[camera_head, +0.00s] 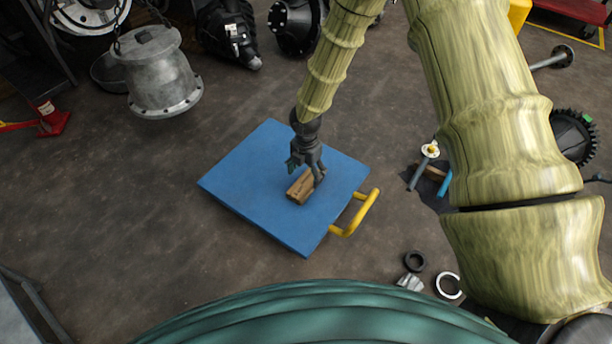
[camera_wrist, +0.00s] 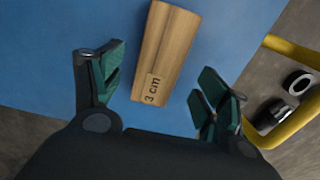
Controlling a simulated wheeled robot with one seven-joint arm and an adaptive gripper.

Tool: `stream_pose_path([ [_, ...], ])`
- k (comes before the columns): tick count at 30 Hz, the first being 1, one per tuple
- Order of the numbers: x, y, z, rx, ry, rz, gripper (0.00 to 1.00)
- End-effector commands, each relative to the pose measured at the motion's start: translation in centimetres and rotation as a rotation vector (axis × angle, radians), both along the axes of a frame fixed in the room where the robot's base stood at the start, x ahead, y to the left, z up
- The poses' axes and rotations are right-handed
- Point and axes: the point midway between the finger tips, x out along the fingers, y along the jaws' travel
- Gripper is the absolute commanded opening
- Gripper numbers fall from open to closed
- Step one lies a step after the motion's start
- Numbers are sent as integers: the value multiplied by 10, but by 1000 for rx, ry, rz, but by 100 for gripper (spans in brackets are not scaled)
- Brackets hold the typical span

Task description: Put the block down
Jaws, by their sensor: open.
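A wooden block (camera_head: 301,187) lies on a blue platform (camera_head: 244,180) with a yellow handle (camera_head: 357,213). In the wrist view the block (camera_wrist: 165,50) bears the marking "3 cm" on its near end. My gripper (camera_head: 305,172) is just above the block in the head view and partly covers it. In the wrist view my gripper (camera_wrist: 158,95) is open, with one dark-green-padded finger on each side of the block's near end. Gaps of blue surface show between the block and both fingers. Nothing is held.
A grey bell-shaped housing (camera_head: 158,75) hangs from chains at the upper left. Dark machine parts (camera_head: 230,30) lie behind the platform. Rings (camera_head: 448,285) and small parts lie on the floor at the lower right. The floor left of the platform is clear.

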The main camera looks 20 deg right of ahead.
Motion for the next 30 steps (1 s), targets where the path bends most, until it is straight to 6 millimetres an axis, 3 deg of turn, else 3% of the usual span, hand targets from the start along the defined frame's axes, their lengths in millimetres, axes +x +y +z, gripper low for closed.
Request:
stream_pose_path([
  [3, 0, 0, 28, 1, -1, 0, 75],
  [12, 0, 0, 66, 0, 0, 0, 75],
  [30, 0, 0, 74, -1, 1, -1, 75],
])
